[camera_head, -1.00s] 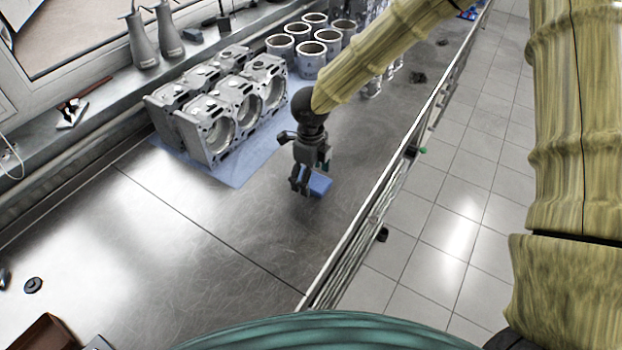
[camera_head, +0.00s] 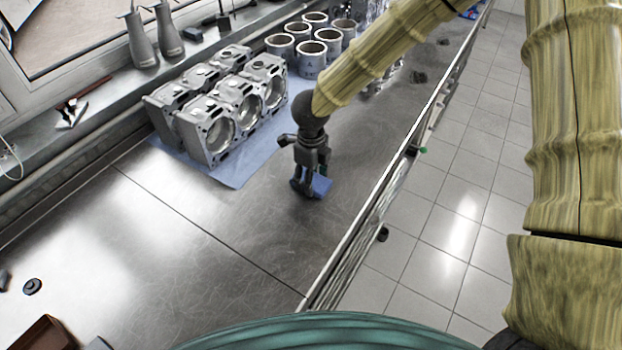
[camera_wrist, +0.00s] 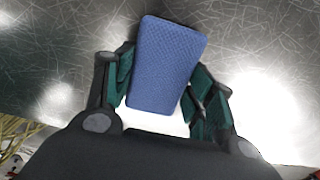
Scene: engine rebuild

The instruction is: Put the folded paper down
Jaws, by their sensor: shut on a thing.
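The folded paper (camera_head: 321,186) is a small blue, textured pad. My gripper (camera_head: 309,188) is shut on it, low over the bare steel workbench (camera_head: 215,205). In the wrist view the folded paper (camera_wrist: 165,65) sits between the two green-padded fingers of my gripper (camera_wrist: 160,95), slightly tilted. I cannot tell whether the paper touches the bench top.
Grey engine blocks (camera_head: 222,115) stand on a blue sheet (camera_head: 235,175) to the left of my gripper. Several cylinder liners (camera_head: 312,58) stand behind them. The bench's front rail (camera_head: 375,210) is to the right. The bench nearer to me is mostly clear.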

